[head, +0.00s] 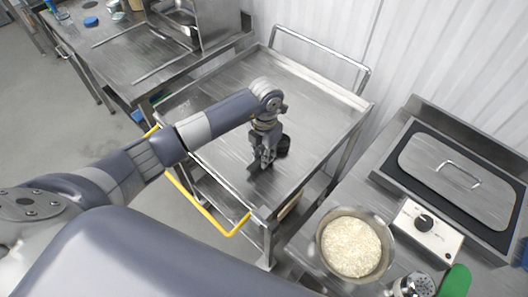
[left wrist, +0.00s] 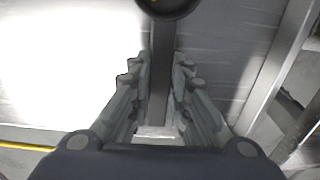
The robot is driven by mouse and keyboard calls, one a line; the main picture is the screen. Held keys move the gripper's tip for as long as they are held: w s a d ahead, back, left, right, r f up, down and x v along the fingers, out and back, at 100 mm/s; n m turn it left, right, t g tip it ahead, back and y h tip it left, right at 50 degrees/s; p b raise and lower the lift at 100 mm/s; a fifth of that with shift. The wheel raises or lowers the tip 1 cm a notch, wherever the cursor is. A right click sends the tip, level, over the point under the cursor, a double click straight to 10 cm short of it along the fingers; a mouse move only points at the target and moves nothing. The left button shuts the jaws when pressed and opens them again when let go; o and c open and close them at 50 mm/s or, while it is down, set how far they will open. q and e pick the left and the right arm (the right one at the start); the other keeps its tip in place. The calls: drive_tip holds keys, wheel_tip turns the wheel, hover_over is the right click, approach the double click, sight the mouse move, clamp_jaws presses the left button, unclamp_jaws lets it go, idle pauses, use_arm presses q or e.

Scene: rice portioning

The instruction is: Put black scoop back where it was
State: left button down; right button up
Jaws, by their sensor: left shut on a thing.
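The black scoop (head: 283,146) is at my left gripper (head: 259,164), over the top of the steel cart (head: 215,85) in the head view. My left gripper is shut on the scoop's handle. In the left wrist view the handle (left wrist: 161,75) runs between the two fingers, and part of the dark round bowl (left wrist: 168,10) shows at the top edge. I cannot tell whether the scoop touches the cart top. My right gripper is not in view.
The cart top is otherwise clear. A bowl of rice (head: 353,245) stands on the counter at right, near a lidded steel unit (head: 455,165), a control box with a knob (head: 427,228) and a green object (head: 455,282). A steel table (head: 120,65) stands at the back left.

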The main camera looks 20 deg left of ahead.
use_arm(q)
drive_tip(key=shift+f, duration=0.3)
drive_tip(key=c, duration=1.6)
unclamp_jaws()
drive_tip(key=shift+r, duration=0.1)
drive_tip(key=shift+o, duration=0.4)
drive_tip(key=shift+r, duration=0.2)
drive_tip(key=shift+w+r, duration=0.1)
drive_tip(key=shift+r, duration=0.2)
wheel_tip(320, 180, up, 11)
drive_tip(key=b, duration=0.4)
drive_tip(key=shift+r, duration=0.15)
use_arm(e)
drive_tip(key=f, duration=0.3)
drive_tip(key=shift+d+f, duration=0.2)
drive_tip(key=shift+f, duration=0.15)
